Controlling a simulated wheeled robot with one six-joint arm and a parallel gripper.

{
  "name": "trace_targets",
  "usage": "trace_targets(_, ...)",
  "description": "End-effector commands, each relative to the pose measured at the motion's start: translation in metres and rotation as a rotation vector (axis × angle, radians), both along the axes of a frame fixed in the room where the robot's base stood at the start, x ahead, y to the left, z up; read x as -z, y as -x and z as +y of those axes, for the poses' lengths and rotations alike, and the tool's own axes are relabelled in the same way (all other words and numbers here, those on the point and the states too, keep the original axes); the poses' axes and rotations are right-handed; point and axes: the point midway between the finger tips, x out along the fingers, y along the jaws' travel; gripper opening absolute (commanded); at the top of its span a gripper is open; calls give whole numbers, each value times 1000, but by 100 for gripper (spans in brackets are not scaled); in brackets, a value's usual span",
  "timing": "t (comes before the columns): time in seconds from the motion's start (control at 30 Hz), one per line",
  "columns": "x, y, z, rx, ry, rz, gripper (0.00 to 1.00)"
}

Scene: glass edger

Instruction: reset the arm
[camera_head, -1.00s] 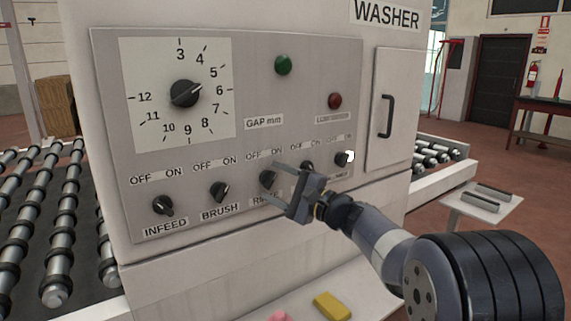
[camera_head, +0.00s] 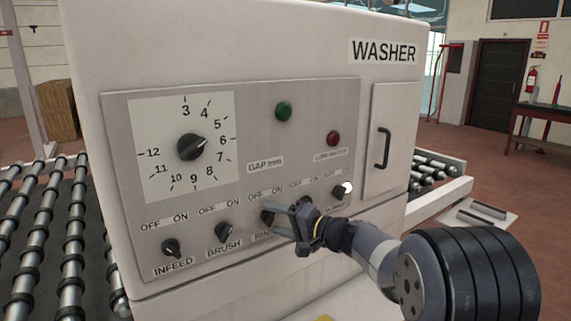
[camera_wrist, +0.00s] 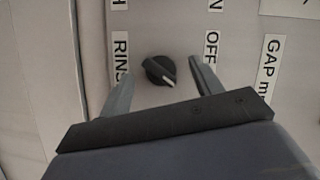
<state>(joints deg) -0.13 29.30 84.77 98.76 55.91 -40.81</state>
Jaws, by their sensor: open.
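My gripper (camera_head: 284,210) is in front of the washer's control panel (camera_head: 310,140), by the RINSE knob (camera_head: 267,217). In the wrist view, the black RINSE knob (camera_wrist: 159,70) shows between the two open fingers (camera_wrist: 160,88), with a visible gap on each side. The head view shows the arm reaching in from the lower right. The gripper partly hides the RINSE label and the switch to its right. Whether the fingers touch the panel cannot be told.
The panel has a gap dial (camera_head: 191,147), INFEED knob (camera_head: 171,247), BRUSH knob (camera_head: 223,232), green light (camera_head: 283,111) and red light (camera_head: 333,138). A door handle (camera_head: 383,148) sticks out at right. Roller conveyors (camera_head: 70,270) flank the machine.

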Motion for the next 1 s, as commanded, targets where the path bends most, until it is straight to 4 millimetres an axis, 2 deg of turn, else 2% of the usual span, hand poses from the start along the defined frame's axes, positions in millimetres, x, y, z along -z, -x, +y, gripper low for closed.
trace_targets(0.03,-6,0,0,0,22,-13,61)
trace_targets(0.57,-8,1,1,0,255,-170,61)
trace_targets(0.63,-3,8,-11,4,259,-177,61)
trace_targets(1.0,-18,46,-60,3,258,-175,61)
